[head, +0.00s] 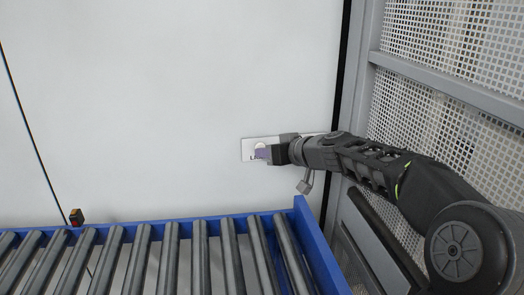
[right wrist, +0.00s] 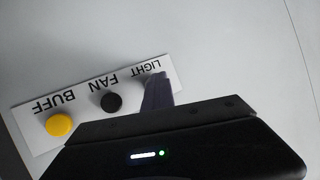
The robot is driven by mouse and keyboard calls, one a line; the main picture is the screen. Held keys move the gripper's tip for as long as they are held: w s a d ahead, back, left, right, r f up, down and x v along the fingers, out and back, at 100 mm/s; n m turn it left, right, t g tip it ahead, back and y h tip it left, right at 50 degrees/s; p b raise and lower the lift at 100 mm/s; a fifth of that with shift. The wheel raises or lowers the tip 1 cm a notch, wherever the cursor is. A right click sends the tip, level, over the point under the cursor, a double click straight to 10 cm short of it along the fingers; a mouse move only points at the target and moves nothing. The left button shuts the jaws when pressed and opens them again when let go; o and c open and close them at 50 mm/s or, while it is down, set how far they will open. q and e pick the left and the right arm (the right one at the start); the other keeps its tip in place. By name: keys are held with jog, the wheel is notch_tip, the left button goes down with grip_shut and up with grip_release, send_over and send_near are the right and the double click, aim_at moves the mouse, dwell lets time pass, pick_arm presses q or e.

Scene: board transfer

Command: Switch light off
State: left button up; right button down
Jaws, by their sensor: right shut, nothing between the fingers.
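A white switch panel (head: 247,150) is mounted on the pale wall, and it also shows in the right wrist view (right wrist: 75,88). There it carries upside-down labels LIGHT, FAN and BUFF. A black button (right wrist: 111,102) sits by FAN and a yellow button (right wrist: 59,125) by BUFF. My right gripper (head: 263,154) is shut and empty, its fingertips right at the panel's left part in the head view. In the right wrist view its fingers (right wrist: 157,94) cover the spot by LIGHT, so the light's switch is mostly hidden. I cannot tell whether they touch it. My left gripper is out of view.
A blue-framed roller conveyor (head: 318,245) runs along the bottom below the panel. A perforated metal partition (head: 450,45) is close on the right. The wall left of the panel is clear.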

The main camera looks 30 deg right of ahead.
jog(key=shift+s+a+b, duration=0.1)
jog(key=shift+s+b, duration=0.15)
jog(key=shift+b, duration=0.25)
jog(key=shift+s, duration=0.1)
jog(key=s+b, duration=0.1)
jog(key=s+a, duration=0.1)
jog(key=s, duration=0.1)
jog(key=s+a+b, duration=0.1)
jog(key=s, duration=0.1)
jog(key=shift+s+b, duration=0.25)
jog(key=shift+b, duration=0.1)
dwell(0.4)
